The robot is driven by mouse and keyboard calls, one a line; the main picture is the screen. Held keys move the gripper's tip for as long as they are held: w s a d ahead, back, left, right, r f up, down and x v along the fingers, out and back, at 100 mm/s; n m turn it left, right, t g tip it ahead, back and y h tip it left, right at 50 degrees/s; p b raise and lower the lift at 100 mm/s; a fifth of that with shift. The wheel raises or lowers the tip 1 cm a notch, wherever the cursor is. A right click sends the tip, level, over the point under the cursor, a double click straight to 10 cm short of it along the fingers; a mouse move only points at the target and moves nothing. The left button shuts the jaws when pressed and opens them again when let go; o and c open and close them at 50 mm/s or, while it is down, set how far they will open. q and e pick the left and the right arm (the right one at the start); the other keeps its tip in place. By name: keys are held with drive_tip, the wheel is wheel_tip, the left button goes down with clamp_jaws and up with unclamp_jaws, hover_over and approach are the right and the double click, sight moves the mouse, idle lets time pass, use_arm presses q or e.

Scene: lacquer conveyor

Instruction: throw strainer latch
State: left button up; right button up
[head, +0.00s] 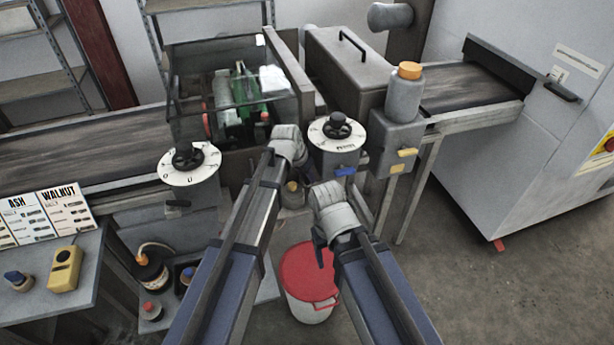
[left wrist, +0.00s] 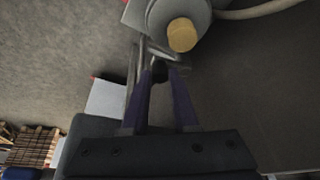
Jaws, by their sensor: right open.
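The strainer is a grey round body (left wrist: 155,12) with a yellow-orange cap (left wrist: 182,35) at the top of the left wrist view. In the head view its yellowish cap (head: 292,187) shows small below my left gripper (head: 300,166). A bent metal latch rod (left wrist: 160,50) runs beside the cap and ends in a dark grip (left wrist: 160,72). My left gripper's fingertips (left wrist: 161,77) stand on either side of this grip; whether they press on it I cannot tell. My right gripper (head: 322,250) is open and empty, lower down above the red-lidded bucket (head: 305,315).
Two white dials (head: 188,163) and (head: 338,132) flank the left gripper. A grey bottle with an orange cap (head: 403,98) stands at right. The glass-sided tank (head: 190,120) is behind. Side shelves with small items are at lower left. Open floor (head: 460,280) lies at right.

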use_arm(q)
clamp_jaws()
drive_tip(key=shift+a, duration=0.1)
drive_tip(key=shift+s+a+m+g+h, duration=0.1)
drive_tip(key=shift+a+m+g+h, duration=0.25)
drive_tip(key=shift+m, duration=0.85)
drive_tip(key=shift+w+a+m+g+h, duration=0.15)
drive_tip(key=shift+a+m+g, duration=0.3)
drive_tip(key=shift+m, duration=0.75)
drive_tip(key=shift+s+a+m+g+h, duration=0.15)
drive_tip(key=shift+a+m+g+h, duration=0.2)
drive_tip(key=shift+m, duration=0.85)
drive_tip(key=shift+a, duration=0.1)
drive_tip(key=shift+o, duration=2.4)
unclamp_jaws()
